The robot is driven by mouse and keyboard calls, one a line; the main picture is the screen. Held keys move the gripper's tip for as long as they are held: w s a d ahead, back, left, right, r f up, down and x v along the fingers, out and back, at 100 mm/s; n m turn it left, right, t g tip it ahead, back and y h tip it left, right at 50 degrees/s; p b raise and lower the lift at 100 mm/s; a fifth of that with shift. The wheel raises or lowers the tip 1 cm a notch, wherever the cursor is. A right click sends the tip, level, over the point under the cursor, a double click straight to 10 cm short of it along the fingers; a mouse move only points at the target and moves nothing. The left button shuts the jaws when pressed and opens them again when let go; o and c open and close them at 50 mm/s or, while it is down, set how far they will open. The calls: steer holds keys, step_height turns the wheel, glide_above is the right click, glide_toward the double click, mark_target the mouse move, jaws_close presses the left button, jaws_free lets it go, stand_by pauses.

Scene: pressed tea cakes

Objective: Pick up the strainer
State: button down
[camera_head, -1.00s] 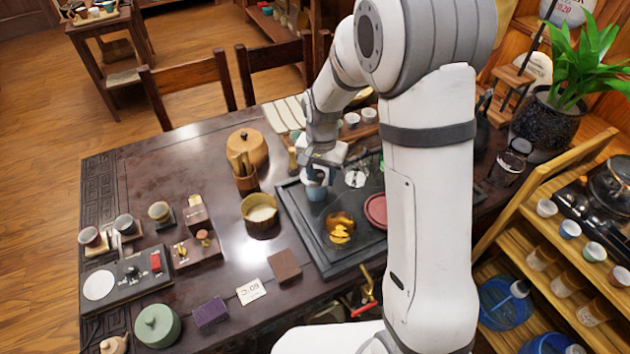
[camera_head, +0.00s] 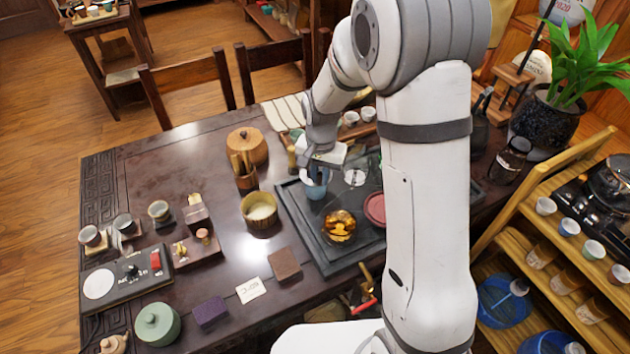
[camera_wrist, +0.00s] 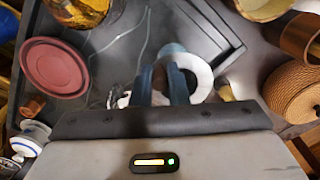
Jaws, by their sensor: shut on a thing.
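My gripper (camera_head: 318,160) is over the dark tea tray (camera_head: 300,215), just above a light blue cup (camera_head: 317,184). In the wrist view my gripper (camera_wrist: 160,85) has its two bluish fingers close together. A pale ring with a dark centre, which looks like the strainer (camera_wrist: 203,72), lies at the fingers and is partly hidden by them. My gripper appears shut on its edge. In the head view the strainer is too small and covered to make out, and I cannot tell whether it is clear of the cup.
An amber glass pot (camera_head: 340,226) and a red saucer (camera_head: 376,208) stand on the tray. A glass vessel (camera_head: 355,177) is right of my gripper. A wooden bowl (camera_head: 260,211) and a tool holder (camera_head: 245,175) stand left. The table's back left is clear.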

step_height(320, 180, up, 12)
steer(key=shift+f+p, duration=0.15)
steer(key=shift+p, duration=0.15)
stand_by(0.3)
